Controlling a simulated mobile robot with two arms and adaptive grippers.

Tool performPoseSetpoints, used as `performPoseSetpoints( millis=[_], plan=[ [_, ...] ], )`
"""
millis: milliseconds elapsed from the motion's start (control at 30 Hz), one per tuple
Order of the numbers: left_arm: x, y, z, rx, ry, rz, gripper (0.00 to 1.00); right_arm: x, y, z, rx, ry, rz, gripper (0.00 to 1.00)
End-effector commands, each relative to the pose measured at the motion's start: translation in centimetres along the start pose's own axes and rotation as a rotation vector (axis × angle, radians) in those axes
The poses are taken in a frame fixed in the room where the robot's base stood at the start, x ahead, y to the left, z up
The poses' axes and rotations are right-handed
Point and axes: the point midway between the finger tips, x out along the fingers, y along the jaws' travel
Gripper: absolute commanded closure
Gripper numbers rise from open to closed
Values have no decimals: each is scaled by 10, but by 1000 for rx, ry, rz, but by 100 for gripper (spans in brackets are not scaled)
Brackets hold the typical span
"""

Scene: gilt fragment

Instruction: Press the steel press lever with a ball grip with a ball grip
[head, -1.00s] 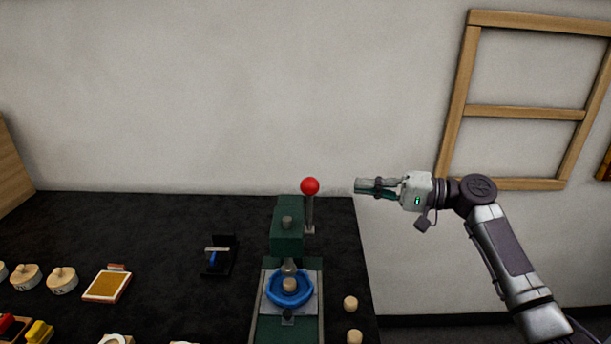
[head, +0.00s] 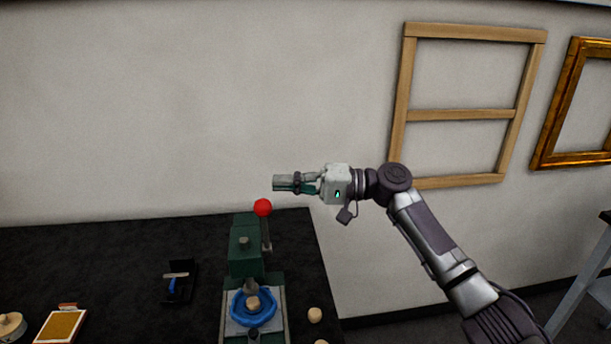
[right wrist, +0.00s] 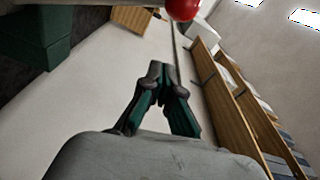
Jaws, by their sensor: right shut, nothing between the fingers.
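The steel press lever (head: 267,238) stands upright at the right side of the green press (head: 246,250), with a red ball grip (head: 263,207) on top. My right gripper (head: 277,183) is shut and empty. In the head view its fingertips point left, just above and slightly right of the ball. In the right wrist view the red ball (right wrist: 183,9) shows at the top edge, beyond the shut fingertips (right wrist: 165,72). I see no clear contact between fingers and ball. My left gripper is not in view.
A blue ring-shaped dish (head: 238,308) sits on the press base. Wooden knobs (head: 315,314) lie to its right. A small black stand (head: 183,280) is on the dark table (head: 95,260) to the left. Frames (head: 400,100) hang on the wall behind my arm.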

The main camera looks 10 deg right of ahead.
Motion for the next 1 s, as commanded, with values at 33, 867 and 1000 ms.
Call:
performPoseSetpoints(
  millis=[33, 867, 1000],
  plan=[
    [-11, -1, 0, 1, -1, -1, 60, 13, -6, 0, 1, -2, -1, 100],
    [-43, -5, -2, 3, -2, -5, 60, 23, 0, 38, 0, 2, 0, 100],
    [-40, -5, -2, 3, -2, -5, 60, 26, 2, 40, -7, 0, 0, 100]
  ],
)
